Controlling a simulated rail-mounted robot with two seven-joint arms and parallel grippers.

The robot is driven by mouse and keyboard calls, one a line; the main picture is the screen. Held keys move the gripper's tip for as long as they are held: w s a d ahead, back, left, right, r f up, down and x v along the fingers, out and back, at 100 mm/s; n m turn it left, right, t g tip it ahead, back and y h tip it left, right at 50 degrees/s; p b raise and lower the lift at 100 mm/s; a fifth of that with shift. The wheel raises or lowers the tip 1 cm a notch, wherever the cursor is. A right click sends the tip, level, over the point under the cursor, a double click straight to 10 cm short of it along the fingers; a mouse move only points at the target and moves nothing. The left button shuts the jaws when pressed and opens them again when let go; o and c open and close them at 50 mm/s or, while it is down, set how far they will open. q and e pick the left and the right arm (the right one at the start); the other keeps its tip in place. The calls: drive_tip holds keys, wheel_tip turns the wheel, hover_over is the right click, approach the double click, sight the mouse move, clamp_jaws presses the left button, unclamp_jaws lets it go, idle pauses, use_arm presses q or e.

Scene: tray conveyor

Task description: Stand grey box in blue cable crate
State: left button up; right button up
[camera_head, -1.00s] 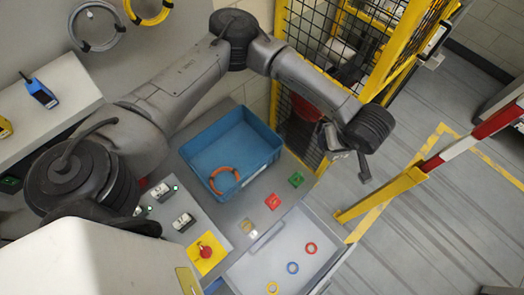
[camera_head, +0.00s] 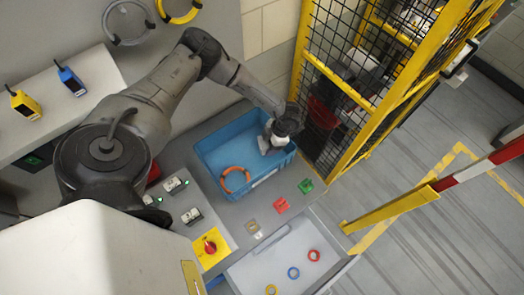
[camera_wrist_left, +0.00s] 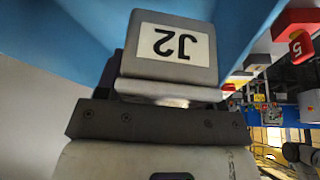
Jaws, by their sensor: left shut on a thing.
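The blue cable crate (camera_head: 215,143) stands on the grey work surface. An orange cable ring (camera_head: 236,180) is at its near left side. My left gripper (camera_head: 273,140) is over the right part of the crate, pointing down. In the left wrist view it is shut on the grey box (camera_wrist_left: 170,75), which has a white label reading J2. Blue crate walls (camera_wrist_left: 70,35) show around the box there. The box's lower end is hidden, so I cannot tell whether it touches the crate floor. My right gripper is out of view.
A yellow-framed mesh fence (camera_head: 340,90) stands close to the crate's right. A grey tray (camera_head: 245,275) with coloured rings is nearer. A yellow emergency-stop panel (camera_head: 210,247) is at its left.

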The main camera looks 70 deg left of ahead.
use_arm(q)
drive_tip(key=shift+f, duration=3.15)
drive_tip(key=shift+f, duration=0.1)
drive_tip(key=shift+f, duration=0.55)
drive_tip(key=o, duration=1)
drive_tip(key=shift+c, duration=0.2)
drive_tip(key=shift+r, duration=0.1)
